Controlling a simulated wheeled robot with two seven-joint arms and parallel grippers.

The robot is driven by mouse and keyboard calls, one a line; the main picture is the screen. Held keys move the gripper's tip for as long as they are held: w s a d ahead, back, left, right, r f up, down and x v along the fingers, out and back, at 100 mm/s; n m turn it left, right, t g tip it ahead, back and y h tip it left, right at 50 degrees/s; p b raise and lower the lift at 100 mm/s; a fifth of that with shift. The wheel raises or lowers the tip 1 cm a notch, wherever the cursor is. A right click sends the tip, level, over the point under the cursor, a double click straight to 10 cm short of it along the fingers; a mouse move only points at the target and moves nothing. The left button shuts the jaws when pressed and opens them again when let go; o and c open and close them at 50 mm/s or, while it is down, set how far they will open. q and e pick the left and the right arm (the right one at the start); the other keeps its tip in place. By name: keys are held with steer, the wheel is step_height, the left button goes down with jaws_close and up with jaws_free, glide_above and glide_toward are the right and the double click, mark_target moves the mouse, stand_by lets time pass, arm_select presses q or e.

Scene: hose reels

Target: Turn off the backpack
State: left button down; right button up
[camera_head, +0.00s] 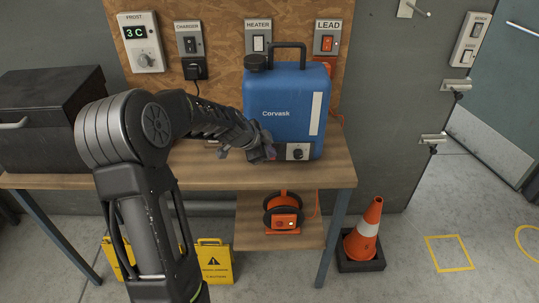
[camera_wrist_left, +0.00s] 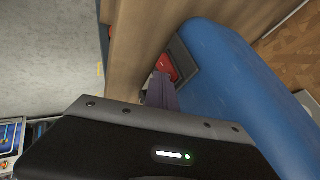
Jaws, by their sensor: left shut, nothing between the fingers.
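The blue backpack (camera_head: 285,95), a tank marked "Corvask" with a black cap and handle, stands upright on the wooden bench. Low on its front is a grey panel (camera_head: 307,151) with a black knob (camera_head: 297,153). My left gripper (camera_head: 268,150) is shut and empty at the left end of this panel, hiding part of it. In the left wrist view a red switch (camera_wrist_left: 167,65) sits in the panel, just beyond my closed fingertips (camera_wrist_left: 161,84). I cannot tell whether they touch it or which way it is set. The backpack's blue side (camera_wrist_left: 235,75) fills the right there.
The bench (camera_head: 335,170) has a dark toolbox (camera_head: 50,115) at left. Behind are wall switches marked charger (camera_head: 190,45), heater (camera_head: 258,42) and lead (camera_head: 326,43). An orange reel (camera_head: 284,212) sits on the lower shelf. A cone (camera_head: 366,232) stands right.

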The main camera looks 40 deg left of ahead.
arm_select(q)
steer(key=shift+r, duration=0.1)
arm_select(e)
steer(key=shift+r, duration=0.1)
arm_select(q)
steer(key=shift+r, duration=0.7)
arm_select(e)
steer(key=shift+r, duration=0.25)
steer(key=shift+f, duration=0.1)
